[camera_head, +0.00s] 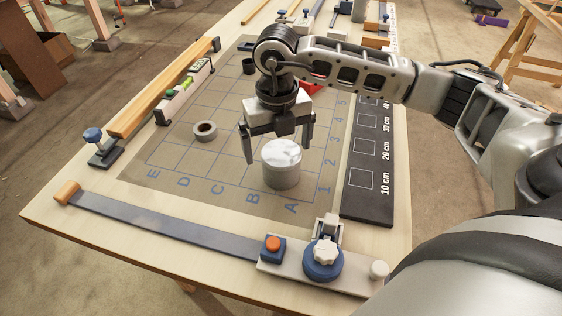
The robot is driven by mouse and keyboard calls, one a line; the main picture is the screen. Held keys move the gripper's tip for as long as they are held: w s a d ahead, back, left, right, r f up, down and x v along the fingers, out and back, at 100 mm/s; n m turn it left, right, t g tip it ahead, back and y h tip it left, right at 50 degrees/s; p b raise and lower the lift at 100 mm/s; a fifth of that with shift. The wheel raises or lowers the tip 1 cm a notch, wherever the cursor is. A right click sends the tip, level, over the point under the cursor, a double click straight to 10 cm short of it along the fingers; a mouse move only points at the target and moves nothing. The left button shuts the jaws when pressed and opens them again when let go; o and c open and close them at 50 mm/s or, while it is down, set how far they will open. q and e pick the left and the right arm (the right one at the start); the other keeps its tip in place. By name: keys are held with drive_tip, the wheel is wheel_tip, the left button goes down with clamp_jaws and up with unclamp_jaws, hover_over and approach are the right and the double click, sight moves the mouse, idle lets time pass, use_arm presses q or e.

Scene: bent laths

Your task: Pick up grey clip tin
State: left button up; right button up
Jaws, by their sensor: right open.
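The grey clip tin (282,165) is a short upright cylinder with a shiny pale lid. It stands on the gridded mat (167,185), close to the letters A and B. My right gripper (279,150) comes in from the right side and points down. Its two fingers are spread apart, just above and behind the tin in the picture. I see nothing held between them. I cannot tell whether a finger touches the tin. My left gripper is not in view.
A grey tape ring (205,131) lies left of the tin. A dark cup (249,66) stands farther back. A black measuring board (367,206) borders the mat on the right. A blue bar clamp (170,226) lies along the front table edge. A wooden lath (150,103) lies on the left.

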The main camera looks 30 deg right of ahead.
drive_tip(key=shift+s+d+f+p, duration=0.1)
drive_tip(key=shift+f+p, duration=0.1)
drive_tip(key=shift+f, duration=0.85)
drive_tip(key=shift+w+d+f+p, duration=0.15)
drive_tip(key=shift+f+p, duration=0.1)
drive_tip(key=shift+f, duration=0.8)
drive_tip(key=shift+s+d+f+p, duration=0.1)
drive_tip(key=shift+s+f+p, duration=0.1)
drive_tip(key=shift+f, duration=0.85)
drive_tip(key=shift+c, duration=0.4)
drive_tip(key=c, duration=1.1)
drive_tip(key=shift+r, duration=0.1)
